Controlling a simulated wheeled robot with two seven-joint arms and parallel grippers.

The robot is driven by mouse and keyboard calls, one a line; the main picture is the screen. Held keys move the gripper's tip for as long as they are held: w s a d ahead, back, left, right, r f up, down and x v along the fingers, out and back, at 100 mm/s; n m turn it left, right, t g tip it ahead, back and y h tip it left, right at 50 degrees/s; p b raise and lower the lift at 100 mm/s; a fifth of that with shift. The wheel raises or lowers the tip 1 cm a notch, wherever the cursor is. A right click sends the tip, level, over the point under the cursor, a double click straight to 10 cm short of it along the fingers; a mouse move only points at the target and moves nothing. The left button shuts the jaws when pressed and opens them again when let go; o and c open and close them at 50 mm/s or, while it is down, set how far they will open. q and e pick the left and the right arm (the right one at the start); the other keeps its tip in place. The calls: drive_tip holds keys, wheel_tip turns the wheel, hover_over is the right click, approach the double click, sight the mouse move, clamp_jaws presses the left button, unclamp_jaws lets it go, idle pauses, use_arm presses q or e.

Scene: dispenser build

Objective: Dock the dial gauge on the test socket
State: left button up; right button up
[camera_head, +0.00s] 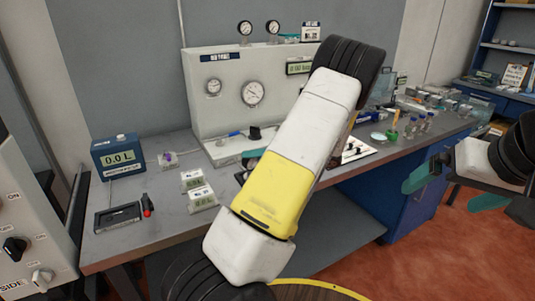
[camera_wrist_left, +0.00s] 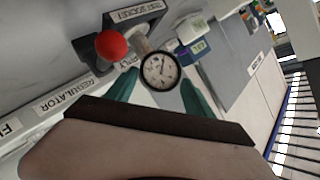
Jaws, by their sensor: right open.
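The dial gauge (camera_wrist_left: 160,71) has a round white face with a dark rim. It lies between the teal fingertips of my left gripper (camera_wrist_left: 160,82) in the left wrist view, and both tips appear to touch its sides. The test socket (camera_wrist_left: 150,28) is a dark bracket with a "SOCKET" label, just beyond the gauge. A metallic piece shows between gauge and bracket; I cannot tell whether the gauge is seated. In the head view my left arm hides the gauge and socket. My right gripper (camera_head: 440,196) is open and empty, right of the bench.
A red knob (camera_wrist_left: 112,45) stands close beside the gauge. The pressure panel (camera_head: 228,68) rises at the back of the bench (camera_head: 150,220). A blue "0.0 L" meter (camera_head: 118,155), a black tray (camera_head: 117,217) and small white boxes (camera_head: 201,198) stand at left. Bottles and parts crowd the right.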

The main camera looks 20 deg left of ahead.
use_arm(q)
drive_tip(key=v, duration=0.5)
drive_tip(key=shift+d, duration=0.35)
drive_tip(key=s+d+r+m+t+h, duration=0.2)
drive_tip(key=s+d+r+m+h, duration=0.1)
drive_tip(key=s, duration=0.5)
drive_tip(key=s+d+r+m+t+h, duration=0.2)
drive_tip(key=s+d+r+m+h, duration=0.1)
drive_tip(key=s+d+r+h, duration=0.2)
drive_tip(key=s+d+r+m+t+h, duration=0.2)
drive_tip(key=s+r+h, duration=0.6)
drive_tip(key=s, duration=0.4)
drive_tip(key=shift+d+m+h, duration=0.5)
drive_tip(key=shift+d+m, duration=0.3)
drive_tip(key=shift+d, duration=0.2)
drive_tip(key=shift+s+a+r, duration=0.1)
drive_tip(key=shift+s, duration=0.1)
